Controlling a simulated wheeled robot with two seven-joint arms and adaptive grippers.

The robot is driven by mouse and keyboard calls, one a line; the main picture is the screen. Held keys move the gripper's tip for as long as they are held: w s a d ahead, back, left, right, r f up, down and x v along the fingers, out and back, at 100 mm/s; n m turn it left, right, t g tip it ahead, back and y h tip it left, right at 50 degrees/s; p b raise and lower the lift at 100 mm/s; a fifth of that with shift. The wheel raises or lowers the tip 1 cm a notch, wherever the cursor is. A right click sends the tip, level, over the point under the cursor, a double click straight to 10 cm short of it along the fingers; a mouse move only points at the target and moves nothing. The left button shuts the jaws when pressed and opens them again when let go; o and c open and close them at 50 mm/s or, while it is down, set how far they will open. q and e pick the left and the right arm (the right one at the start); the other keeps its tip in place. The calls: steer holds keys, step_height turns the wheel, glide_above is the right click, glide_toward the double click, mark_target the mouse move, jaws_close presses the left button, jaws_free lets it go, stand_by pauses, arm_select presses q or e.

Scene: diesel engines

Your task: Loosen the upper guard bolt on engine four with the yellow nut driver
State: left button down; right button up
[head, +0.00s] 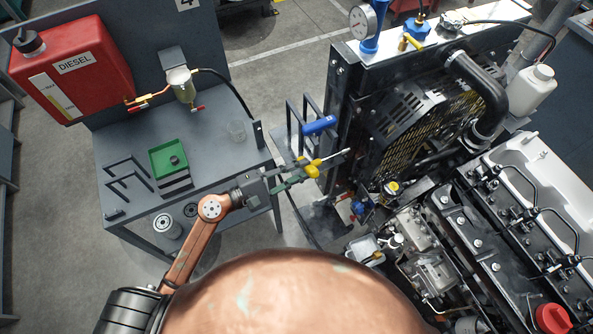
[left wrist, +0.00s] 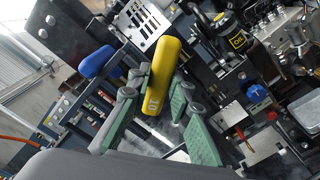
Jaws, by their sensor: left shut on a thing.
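My left gripper (head: 300,176) has green fingers and is shut on the yellow nut driver (head: 312,169). The driver's thin shaft points right, its tip near the dark left side of the radiator frame; I cannot tell whether it touches. In the left wrist view, the yellow handle (left wrist: 164,72) is between the green fingers (left wrist: 160,108). The black guard (head: 415,120) with a yellowish mesh is on engine four (head: 480,230), to the right of the gripper. I cannot make out the upper guard bolt. My right gripper is not in view.
A blue-handled tool (head: 320,125) sits in a rack (head: 298,118) just beyond the gripper; its blue handle also shows in the left wrist view (left wrist: 97,61).

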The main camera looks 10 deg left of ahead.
mark_target(321, 161)
arm_select(q)
steer(key=shift+p+x, duration=0.4)
steer(key=shift+x, duration=0.7)
steer(key=shift+p+x, duration=0.6)
steer(key=shift+x, duration=0.95)
steer(key=shift+w+d, duration=0.1)
steer(key=shift+d, duration=0.15)
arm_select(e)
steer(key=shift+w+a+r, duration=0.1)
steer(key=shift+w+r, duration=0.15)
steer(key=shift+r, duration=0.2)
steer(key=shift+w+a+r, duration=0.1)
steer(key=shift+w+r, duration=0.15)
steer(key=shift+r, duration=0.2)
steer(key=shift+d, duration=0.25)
arm_select(q)
steer(key=shift+w+d+b, duration=0.2)
steer(key=shift+w+b, duration=0.05)
steer(key=shift+b, duration=0.05)
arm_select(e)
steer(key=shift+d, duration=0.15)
arm_select(q)
steer(key=shift+w+d, duration=0.2)
steer(key=shift+d, duration=0.2)
steer(key=shift+w, duration=0.1)
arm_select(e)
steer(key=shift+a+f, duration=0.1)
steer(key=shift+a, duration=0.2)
